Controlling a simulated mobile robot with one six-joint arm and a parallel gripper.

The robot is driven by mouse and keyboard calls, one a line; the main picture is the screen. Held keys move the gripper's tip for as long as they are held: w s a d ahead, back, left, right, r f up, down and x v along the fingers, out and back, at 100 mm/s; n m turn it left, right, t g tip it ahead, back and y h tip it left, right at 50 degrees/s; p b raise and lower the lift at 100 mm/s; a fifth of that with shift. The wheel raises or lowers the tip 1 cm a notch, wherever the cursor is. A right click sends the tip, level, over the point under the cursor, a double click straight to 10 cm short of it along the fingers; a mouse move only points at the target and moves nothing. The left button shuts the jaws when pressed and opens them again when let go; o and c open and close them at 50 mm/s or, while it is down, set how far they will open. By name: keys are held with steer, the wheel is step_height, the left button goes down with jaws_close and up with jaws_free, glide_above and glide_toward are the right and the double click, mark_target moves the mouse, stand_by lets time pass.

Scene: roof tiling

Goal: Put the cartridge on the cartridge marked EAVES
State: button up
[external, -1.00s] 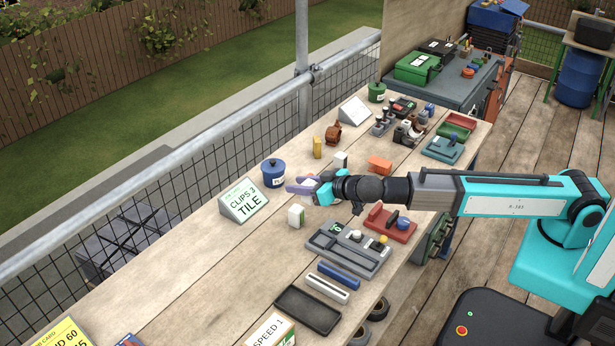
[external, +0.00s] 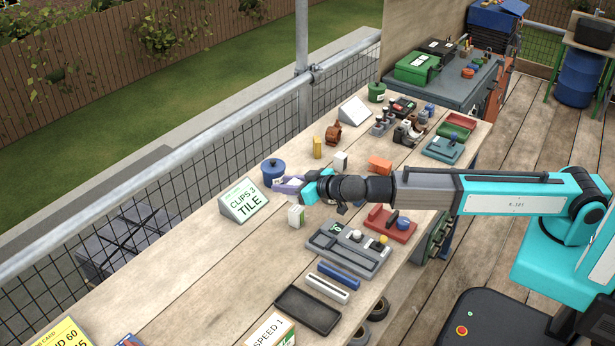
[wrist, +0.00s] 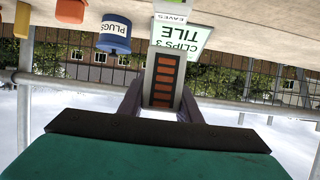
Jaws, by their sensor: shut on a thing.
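My gripper (external: 291,187) is shut on a cartridge. In the wrist view the cartridge (wrist: 165,82) is a grey block with a row of orange slots, held between both fingers. In the external view the fingers largely hide it, above the bench beside the clips sign. A pale EAVES label (wrist: 170,18) shows just above the held cartridge in the wrist view; I cannot tell whether it is on a separate piece. A white block (external: 296,216) stands upright on the bench just below my gripper in the external view; its marking is not readable.
The clips sign (external: 243,201) and the blue plugs pot (external: 273,172) stand close to my gripper. A second white block (external: 340,160) and a yellow block (external: 317,147) are farther back. A grey tray (external: 345,250) and a red tray (external: 390,223) lie to the right.

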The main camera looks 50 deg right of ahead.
steer(key=shift+f+p, duration=0.4)
steer(key=shift+f, duration=1.3)
steer(key=shift+f, duration=0.15)
steer(key=o, duration=1.2)
steer(key=shift+c, duration=0.2)
steer(key=shift+r, duration=0.25)
steer(key=b+v, duration=0.2)
steer(key=v, duration=1)
steer(key=shift+b, duration=0.35)
steer(key=shift+f, duration=0.1)
